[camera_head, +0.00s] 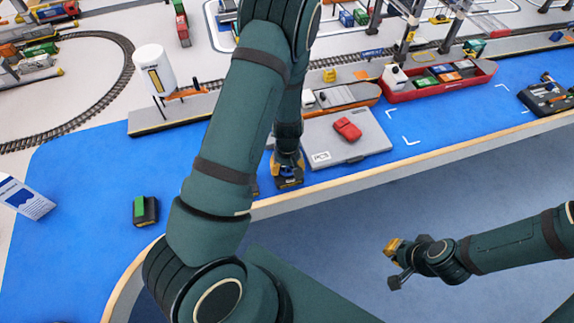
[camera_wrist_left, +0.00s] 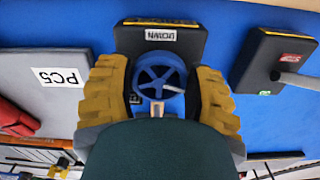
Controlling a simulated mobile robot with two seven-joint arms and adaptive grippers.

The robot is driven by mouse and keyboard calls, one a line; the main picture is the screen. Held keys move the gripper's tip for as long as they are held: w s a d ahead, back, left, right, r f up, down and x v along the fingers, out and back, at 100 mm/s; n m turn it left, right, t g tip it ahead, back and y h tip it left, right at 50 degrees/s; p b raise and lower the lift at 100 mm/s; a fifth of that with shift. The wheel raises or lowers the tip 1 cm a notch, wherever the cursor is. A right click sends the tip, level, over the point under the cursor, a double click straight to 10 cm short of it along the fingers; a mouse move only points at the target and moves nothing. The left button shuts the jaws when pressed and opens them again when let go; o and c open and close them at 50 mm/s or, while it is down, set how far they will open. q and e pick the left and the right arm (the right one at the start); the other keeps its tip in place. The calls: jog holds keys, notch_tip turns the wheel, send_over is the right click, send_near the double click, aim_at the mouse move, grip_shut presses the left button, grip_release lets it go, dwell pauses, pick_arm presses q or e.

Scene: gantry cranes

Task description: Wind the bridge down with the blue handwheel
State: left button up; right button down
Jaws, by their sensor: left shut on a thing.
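The blue handwheel (camera_wrist_left: 176,75) stands on a dark box labelled DOWN (camera_wrist_left: 190,42), its label upside down in the left wrist view. My left gripper (camera_head: 287,172) reaches down to it at the table's front edge. In the left wrist view its yellow fingers (camera_wrist_left: 160,90) are on both sides of the wheel, shut on it. In the head view the handwheel (camera_head: 287,170) is mostly hidden by the gripper. My right gripper (camera_head: 394,264) hangs in front of the table, away from everything; its finger opening is too small to tell. I cannot tell which crane bridge the wheel drives.
A grey PC5 case (camera_head: 358,150) with a red object (camera_head: 347,129) lies beside the handwheel. A dark box with a grey lever (camera_wrist_left: 275,65) is on the other side. A red barge (camera_head: 440,85) and crane legs (camera_head: 405,45) stand behind.

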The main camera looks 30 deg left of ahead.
pick_arm(q)
jog(key=n+p, duration=0.1)
jog(key=n, duration=0.4)
jog(key=shift+w+r+n, duration=0.1)
jog(key=shift+n, duration=0.2)
jog(key=n+p, duration=0.2)
jog(key=n, duration=0.3)
jog(key=n+p, duration=0.2)
jog(key=n, duration=0.3)
jog(key=shift+w+n+p, duration=0.15)
jog(key=shift+n+p, duration=0.2)
jog(key=shift+n, duration=0.05)
jog(key=n+p, duration=0.2)
jog(key=n, duration=0.2)
jog(key=shift+w+n, duration=0.1)
jog(key=shift+n, duration=0.6)
jog(key=o, duration=1.2)
jog(key=shift+r, duration=3.7)
